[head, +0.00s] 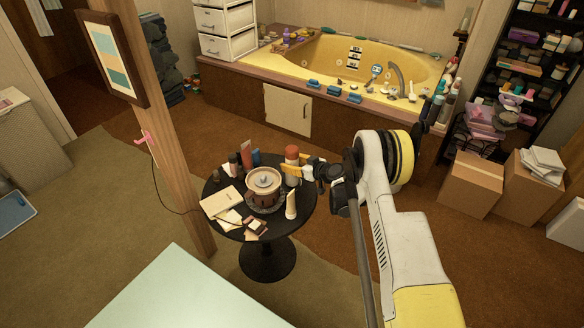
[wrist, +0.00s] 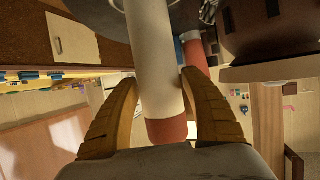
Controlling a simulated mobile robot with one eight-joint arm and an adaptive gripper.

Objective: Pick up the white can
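A white can (wrist: 156,60) with a red end stands between the yellow fingers of my gripper (wrist: 159,82) in the wrist view. Both fingertips are at its sides and look in contact. Part of its red end is hidden by the gripper body. In the head view, my gripper (head: 297,170) is at the back right of the round black table (head: 232,235), at a white and red can (head: 292,153). The fingers cover part of this can, so its base is hard to see.
A brown pot (head: 263,183) stands mid-table, with a white tube (head: 291,205) in front and to the right. A red bottle (head: 246,155) and dark bottles stand behind it. Papers (head: 222,203) lie at the left. A wooden post (head: 170,130) rises left of the table.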

